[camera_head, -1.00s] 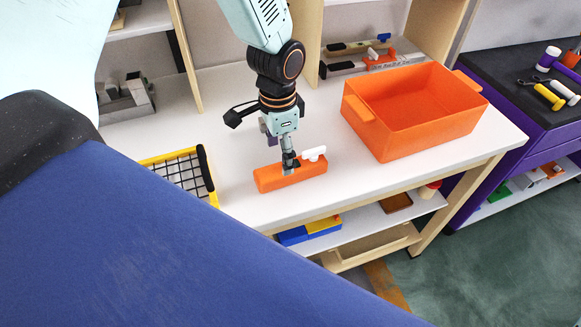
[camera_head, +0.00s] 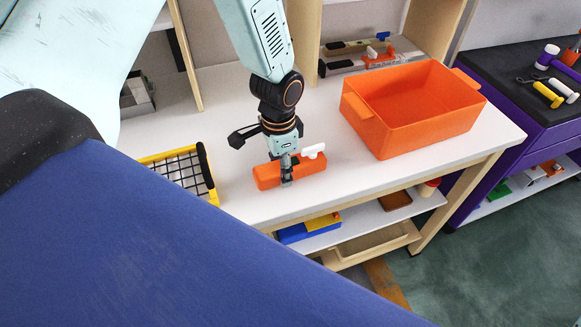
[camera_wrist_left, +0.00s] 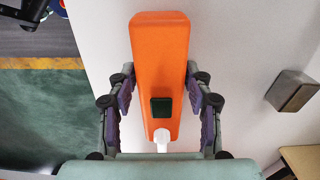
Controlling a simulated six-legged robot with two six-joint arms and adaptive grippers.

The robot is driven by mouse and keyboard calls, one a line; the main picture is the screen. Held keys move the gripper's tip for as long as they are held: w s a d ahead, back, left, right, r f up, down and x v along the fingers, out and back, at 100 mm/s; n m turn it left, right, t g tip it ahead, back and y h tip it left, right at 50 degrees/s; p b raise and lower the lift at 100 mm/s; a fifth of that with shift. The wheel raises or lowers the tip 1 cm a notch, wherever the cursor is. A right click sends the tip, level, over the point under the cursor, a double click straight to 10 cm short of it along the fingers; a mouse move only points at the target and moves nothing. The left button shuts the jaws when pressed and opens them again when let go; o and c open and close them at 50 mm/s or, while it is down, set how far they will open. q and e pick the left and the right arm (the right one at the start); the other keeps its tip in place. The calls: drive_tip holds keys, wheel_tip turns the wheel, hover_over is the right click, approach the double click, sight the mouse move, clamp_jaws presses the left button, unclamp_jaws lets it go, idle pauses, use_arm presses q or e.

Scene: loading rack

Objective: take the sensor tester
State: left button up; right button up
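The sensor tester (camera_head: 310,169) is an orange oblong body with a white knob at one end, lying on the white bench near its front edge. In the left wrist view, the tester (camera_wrist_left: 160,45) shows a dark square on its top and the white part at its near end. My left gripper (camera_head: 286,180) is lowered over it. In the left wrist view its fingers (camera_wrist_left: 160,75) stand open, one on each side of the orange body, with small gaps visible. The fingers partly hide the tester in the head view. My right gripper is not in view.
A large empty orange bin (camera_head: 415,112) stands to the right on the bench. A black and yellow wire basket (camera_head: 182,172) is to the left. A grey block (camera_wrist_left: 293,91) lies right of the tester in the wrist view. Wooden shelving (camera_head: 303,40) stands behind.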

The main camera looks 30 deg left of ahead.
use_arm(q)
drive_tip(key=shift+c, duration=1.4)
drive_tip(key=c, duration=0.4)
drive_tip(key=shift+c, duration=1.3)
